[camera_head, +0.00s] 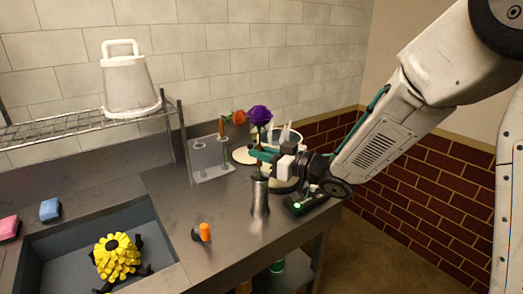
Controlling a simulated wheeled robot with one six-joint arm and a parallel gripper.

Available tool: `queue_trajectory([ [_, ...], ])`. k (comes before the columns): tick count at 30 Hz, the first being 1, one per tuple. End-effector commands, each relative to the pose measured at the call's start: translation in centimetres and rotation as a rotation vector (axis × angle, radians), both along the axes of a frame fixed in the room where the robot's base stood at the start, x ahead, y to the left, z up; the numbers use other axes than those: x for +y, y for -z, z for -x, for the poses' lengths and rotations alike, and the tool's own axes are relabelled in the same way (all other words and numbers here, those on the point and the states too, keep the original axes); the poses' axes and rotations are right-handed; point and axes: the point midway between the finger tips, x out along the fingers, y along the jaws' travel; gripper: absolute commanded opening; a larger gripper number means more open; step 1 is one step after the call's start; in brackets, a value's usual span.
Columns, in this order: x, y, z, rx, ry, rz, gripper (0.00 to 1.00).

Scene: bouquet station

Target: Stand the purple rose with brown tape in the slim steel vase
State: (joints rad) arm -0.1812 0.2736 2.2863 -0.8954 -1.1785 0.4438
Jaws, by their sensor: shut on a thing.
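The purple rose (258,115) is upright in the camera_head view, its bloom above my gripper (259,156). My gripper reaches in from the right and is shut on its stem. A brownish part of the stem shows near the fingers, but the tape is too small to make out clearly. The slim steel vase (260,199) stands upright on the counter directly below my gripper. The lower stem and a green leaf show just above the vase's mouth. I cannot tell whether the stem's end is inside it.
A pale rack (211,160) with an orange flower (239,117) stands behind left. White round ware (243,155) is behind my gripper. A dark device with a green light (306,203) sits right of the vase. An orange-handled item (205,232) lies in front left, near the sink (52,265).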

Motion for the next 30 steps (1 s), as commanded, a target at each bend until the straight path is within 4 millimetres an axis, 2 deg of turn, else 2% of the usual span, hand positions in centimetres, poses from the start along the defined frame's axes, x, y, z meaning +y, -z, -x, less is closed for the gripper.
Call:
queue_trajectory([
  [17,0.0,0.96,0.02,-0.001,0.0,0.0,0.01],
  [18,0.0,0.96,0.02,-0.001,0.0,0.0,0.19],
  [20,0.0,0.96,0.02,-0.001,0.0,0.001,0.36],
  [21,0.0,0.96,0.02,-0.001,0.0,0.001,0.39],
  [26,0.0,0.96,0.02,-0.001,0.0,0.001,0.39],
  [30,0.0,0.97,0.02,-0.001,0.0,0.001,0.68],
])
